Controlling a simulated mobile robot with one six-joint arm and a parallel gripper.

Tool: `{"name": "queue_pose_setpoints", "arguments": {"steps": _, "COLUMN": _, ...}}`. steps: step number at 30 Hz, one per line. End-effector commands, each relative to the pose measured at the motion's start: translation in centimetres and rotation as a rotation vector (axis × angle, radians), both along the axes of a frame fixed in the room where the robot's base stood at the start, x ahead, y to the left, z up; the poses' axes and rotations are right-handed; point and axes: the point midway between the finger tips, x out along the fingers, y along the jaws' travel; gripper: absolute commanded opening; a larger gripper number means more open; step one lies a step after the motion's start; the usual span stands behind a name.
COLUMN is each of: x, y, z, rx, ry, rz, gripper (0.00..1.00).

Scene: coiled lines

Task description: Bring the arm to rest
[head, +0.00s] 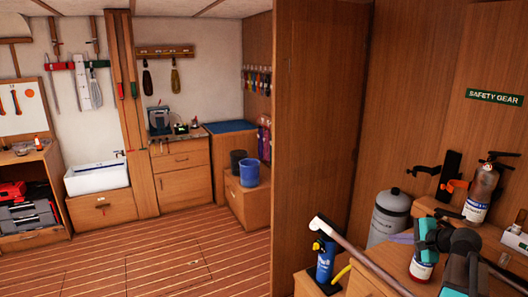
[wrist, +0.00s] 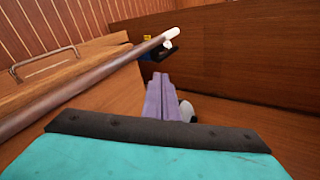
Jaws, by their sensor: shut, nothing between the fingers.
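My gripper (wrist: 160,80) shows in the wrist view as two purple fingers pressed together beyond the teal and black wrist part. Nothing is between them. They point along a brown wooden surface, with a wooden wall ahead. In the head view my gripper (head: 392,238) is low at the right, partly seen, in front of the grey tank (head: 388,215). My arm's teal and dark links show to its right, above the wooden counter. I cannot tell whether the fingers touch anything.
A grey rail (head: 362,258) with a white end runs close by; it also crosses the wrist view (wrist: 90,90). A blue device (head: 325,258) with a yellow hose stands beside it. An extinguisher (head: 480,192) stands at the right. The planked floor (head: 180,265) at the left is clear.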

Motion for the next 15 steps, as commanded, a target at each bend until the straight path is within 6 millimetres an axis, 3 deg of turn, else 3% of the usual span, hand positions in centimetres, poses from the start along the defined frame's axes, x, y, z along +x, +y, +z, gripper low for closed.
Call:
{"name": "queue_pose_setpoints", "arguments": {"steps": 1, "x": 0.4, "y": 1.8, "z": -2.4, "rx": 0.009, "ry": 0.026, "rz": 0.025, "gripper": 0.00}}
{"name": "queue_pose_setpoints", "arguments": {"steps": 3, "x": 0.7, "y": 3.8, "z": -5.0, "rx": 0.017, "ry": 0.058, "rz": 0.054, "gripper": 0.00}}
{"name": "queue_pose_setpoints", "arguments": {"steps": 9, "x": 0.9, "y": 9.9, "z": -12.4, "rx": 0.027, "ry": 0.150, "rz": 0.145, "gripper": 0.00}}
{"name": "queue_pose_setpoints", "arguments": {"steps": 15, "x": -0.1, "y": 15.7, "z": -19.6, "rx": 0.019, "ry": 0.247, "rz": 0.242, "gripper": 0.00}}
